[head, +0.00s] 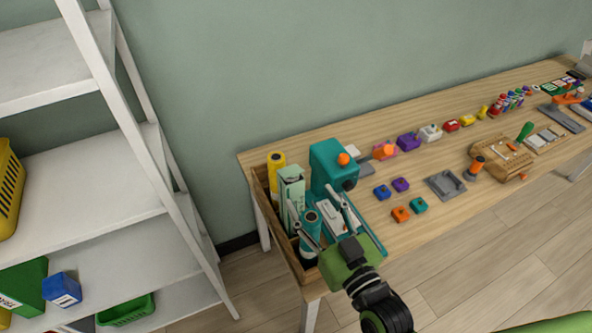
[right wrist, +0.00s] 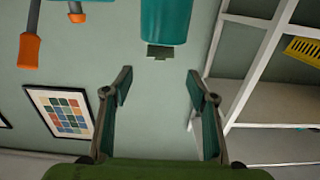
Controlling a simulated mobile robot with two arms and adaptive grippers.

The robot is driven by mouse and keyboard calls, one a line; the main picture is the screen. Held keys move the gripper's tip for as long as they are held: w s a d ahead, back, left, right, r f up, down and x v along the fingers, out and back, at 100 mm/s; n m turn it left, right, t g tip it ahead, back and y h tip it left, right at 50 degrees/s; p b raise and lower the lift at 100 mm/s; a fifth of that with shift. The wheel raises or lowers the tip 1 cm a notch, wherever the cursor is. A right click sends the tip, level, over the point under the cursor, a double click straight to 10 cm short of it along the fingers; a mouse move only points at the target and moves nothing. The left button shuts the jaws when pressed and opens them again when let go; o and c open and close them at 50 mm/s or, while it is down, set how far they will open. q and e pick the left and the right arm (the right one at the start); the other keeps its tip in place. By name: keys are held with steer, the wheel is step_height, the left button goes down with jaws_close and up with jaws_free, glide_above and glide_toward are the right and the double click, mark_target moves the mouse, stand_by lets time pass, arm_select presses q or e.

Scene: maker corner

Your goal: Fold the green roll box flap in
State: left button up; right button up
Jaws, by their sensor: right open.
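A tall pale green box (head: 291,184), which looks like the green roll box, stands upright in the wooden bin (head: 286,249) at the table's left end. Its flap is too small to make out. My right gripper (head: 314,204) is open, its fingers spread and pointing up and left over the bin; one finger crosses in front near the box's lower part. I cannot tell whether it touches the box. In the right wrist view, the space between the open fingers (right wrist: 159,80) is empty. My left gripper is not in view.
A yellow roll (head: 276,165) and a teal roll (head: 309,234) share the bin. A teal machine (head: 333,170) with an orange knob stands right of the box. Small coloured blocks lie further right. A white shelf (head: 85,180) stands left, with floor between.

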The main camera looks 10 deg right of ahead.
mark_target(295, 175)
steer(key=p+x, duration=0.2)
steer(key=x, duration=0.5)
steer(key=shift+w, duration=0.3)
steer(key=shift+w+a, duration=0.25)
steer(key=shift+w, duration=0.25)
steer(key=shift+f, duration=0.1)
steer(key=c, duration=1.1)
